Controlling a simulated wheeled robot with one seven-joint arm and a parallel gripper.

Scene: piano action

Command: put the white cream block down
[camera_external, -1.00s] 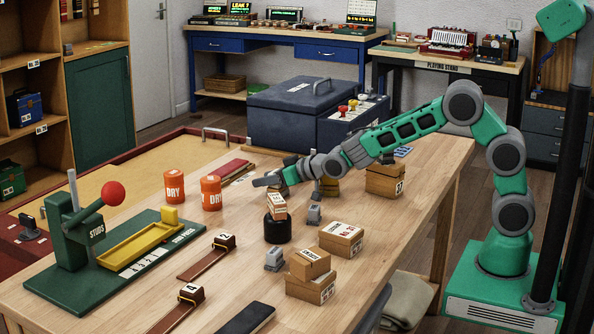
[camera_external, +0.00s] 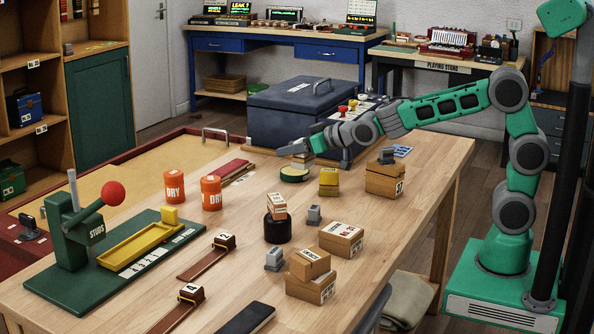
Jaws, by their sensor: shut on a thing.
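My gripper (camera_external: 301,158) is over the far part of the wooden table, close to the front of the blue-grey chest. It is shut on a small pale piece, which I take to be the white cream block; the fingers and wrist hide most of it, and its shape is unclear. Just below and slightly left is a low round pad (camera_external: 294,174) with a green rim and pale top. The held piece appears just above or behind this pad; I cannot tell whether they touch.
A yellow block (camera_external: 329,182) and a cardboard box (camera_external: 385,181) stand to the right. A labelled block (camera_external: 276,205) rests on a black cylinder (camera_external: 278,230) nearer the front. The blue-grey chest (camera_external: 292,122) stands close behind. Orange DRY cans (camera_external: 211,193) are at left.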

